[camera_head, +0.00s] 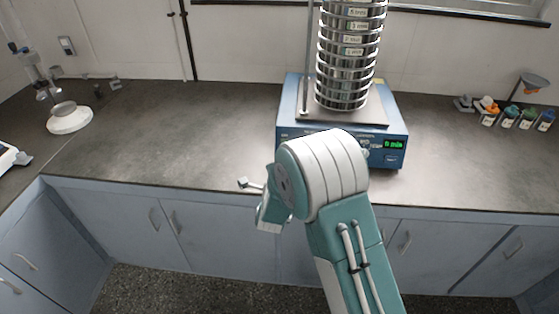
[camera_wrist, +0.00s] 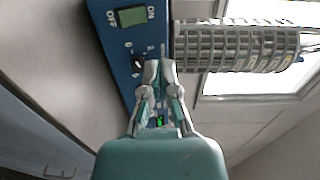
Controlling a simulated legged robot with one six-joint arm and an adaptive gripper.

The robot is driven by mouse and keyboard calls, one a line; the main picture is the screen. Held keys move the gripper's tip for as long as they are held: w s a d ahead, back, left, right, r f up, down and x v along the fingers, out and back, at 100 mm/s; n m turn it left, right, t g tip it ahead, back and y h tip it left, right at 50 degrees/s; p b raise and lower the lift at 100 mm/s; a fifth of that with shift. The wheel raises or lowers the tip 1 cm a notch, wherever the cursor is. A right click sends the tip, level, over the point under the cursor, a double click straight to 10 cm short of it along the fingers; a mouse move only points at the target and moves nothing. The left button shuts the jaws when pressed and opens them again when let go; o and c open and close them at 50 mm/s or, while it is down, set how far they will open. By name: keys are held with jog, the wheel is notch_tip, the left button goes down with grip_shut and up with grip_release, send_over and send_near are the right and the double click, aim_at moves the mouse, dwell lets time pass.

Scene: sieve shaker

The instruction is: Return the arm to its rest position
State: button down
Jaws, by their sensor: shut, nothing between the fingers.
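My arm rises from the bottom of the head view, its large white and teal joint in front of the shaker base. My gripper (camera_wrist: 160,70) shows in the wrist view with its fingertips together and nothing between them. In the head view it is mostly hidden behind my arm. The blue sieve shaker (camera_head: 290,120) stands on the counter beyond my arm; its panel, with ON and OFF marks, also shows in the wrist view (camera_wrist: 112,45), beyond the fingers. I cannot tell whether the fingertips touch it. A tall stack of metal sieves (camera_head: 345,70) stands on it.
Several small colored-lid bottles (camera_head: 508,117) and a funnel stand (camera_head: 532,82) are at the right. A white-based lab stand (camera_head: 70,118) is at the far left. Grey cabinets (camera_head: 130,215) form the counter's front.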

jog(key=s+d+r+n+g+y, duration=0.1)
jog(key=s+d+r+n+g, duration=0.3)
jog(key=r, duration=0.4)
jog(key=s+d+r+n+g+y, duration=0.1)
jog(key=s+d+r+n+y, duration=0.1)
jog(key=s+d+r+n, duration=0.4)
jog(key=s+d+r+n+g+h, duration=0.1)
jog(key=s+d+r+n+g, duration=0.1)
jog(key=s, duration=1.1)
jog(key=s+d+r+n+g+h, duration=0.1)
jog(key=s+d+n+g, duration=0.4)
jog(key=s, duration=0.8)
jog(key=d+n, duration=0.1)
jog(key=d, duration=0.2)
jog(key=shift+s+r, duration=0.3)
jog(key=shift+r, duration=0.1)
jog(key=c, duration=1.3)
grip_release()
jog(key=shift+c, duration=0.2)
